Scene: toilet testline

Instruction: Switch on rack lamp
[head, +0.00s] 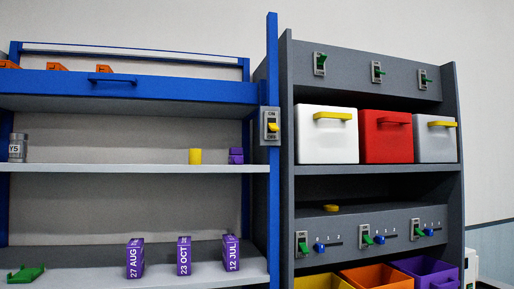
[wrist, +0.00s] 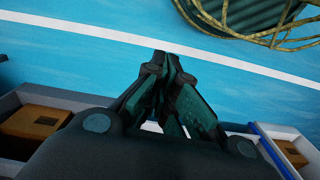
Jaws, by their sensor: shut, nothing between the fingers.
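A grey switch plate (head: 271,137) with a yellow lever (head: 273,127) is mounted on the blue upright post of the left rack in the head view. "ON" is printed at its top; the lever sits around the middle to lower part, and its exact setting is too small to tell. No lamp shows clearly. My gripper (wrist: 167,62) shows only in the wrist view, with its dark fingers together and empty. It is over a blue floor, away from the switch, which is not in the wrist view.
A grey rack (head: 374,190) at the right holds bins and several green-lever switches. The left rack's shelf (head: 120,168) holds a yellow block, a purple block and a grey can. In the wrist view, a wire basket (wrist: 255,20) is at the upper right and boxes (wrist: 32,122) at lower left and right.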

